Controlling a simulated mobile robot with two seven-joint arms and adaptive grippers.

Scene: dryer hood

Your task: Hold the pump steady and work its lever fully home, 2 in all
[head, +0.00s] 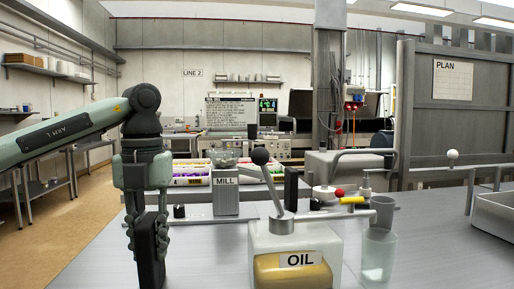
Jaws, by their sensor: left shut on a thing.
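The pump is a pale box labelled OIL (297,243) with yellow oil showing at its front, standing on the near bench. Its grey lever (272,189) rises from the top, leaning up and to the left, with a dark ball knob (260,157) at its end. The pump's spout reaches right, over a clear cup (378,256). My left gripper (149,250) points down at the left, well apart from the pump and lever. It is shut on a dark upright block (150,262), partly hidden by the fingers. My right gripper is not in view.
A grey MILL (226,193) stands behind the pump to the left. A dark upright block (291,185), a red knob (339,192) and a yellow handle (353,200) sit behind it. A grey tray (496,216) is at the right edge. Bench between gripper and pump is clear.

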